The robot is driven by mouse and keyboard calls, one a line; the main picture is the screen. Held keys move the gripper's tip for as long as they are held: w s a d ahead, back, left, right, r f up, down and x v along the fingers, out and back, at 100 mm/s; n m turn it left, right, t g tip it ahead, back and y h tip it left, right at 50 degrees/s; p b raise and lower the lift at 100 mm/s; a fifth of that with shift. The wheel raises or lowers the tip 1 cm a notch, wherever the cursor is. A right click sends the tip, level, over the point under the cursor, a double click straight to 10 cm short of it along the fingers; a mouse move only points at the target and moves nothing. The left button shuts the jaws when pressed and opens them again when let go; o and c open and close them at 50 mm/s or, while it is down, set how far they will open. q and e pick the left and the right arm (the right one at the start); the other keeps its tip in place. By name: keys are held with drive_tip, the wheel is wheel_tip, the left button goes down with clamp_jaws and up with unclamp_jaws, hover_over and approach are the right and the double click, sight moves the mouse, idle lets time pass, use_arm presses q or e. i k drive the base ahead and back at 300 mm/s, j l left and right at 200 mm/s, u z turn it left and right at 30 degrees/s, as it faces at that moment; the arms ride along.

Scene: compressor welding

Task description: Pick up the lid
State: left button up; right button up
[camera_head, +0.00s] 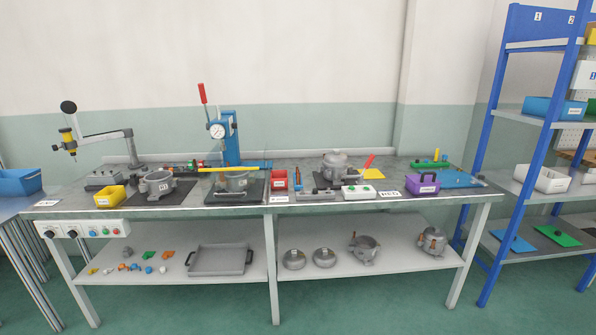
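Two round grey domed pieces that look like lids lie side by side on the lower shelf: the left lid (294,260) and the right lid (324,258). A grey compressor body with a domed top (337,162) stands on the bench top, right of centre; its top looks like another lid. An open grey housing (364,247) sits on the lower shelf right of the two lids. Which lid the task names, I cannot tell. Neither of my grippers shows in the head view.
The long grey workbench (300,208) carries a blue lever press (226,138), housings, a yellow bin (109,197), a red bin (279,180) and a purple box (422,184). A grey tray (219,260) is on the lower shelf (400,267). A blue rack (500,237) stands right. Green floor in front is clear.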

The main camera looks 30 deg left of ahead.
sight(336, 158)
drive_tip(key=i+l+u, duration=0.1)
drive_tip(key=l+u, duration=0.25)
drive_tip(key=l, duration=0.2)
drive_tip(key=i+l+u, duration=0.1)
drive_tip(key=l+u, duration=0.25)
drive_tip(key=l, duration=0.25)
drive_tip(key=l+u, duration=0.35)
drive_tip(key=l, duration=0.2)
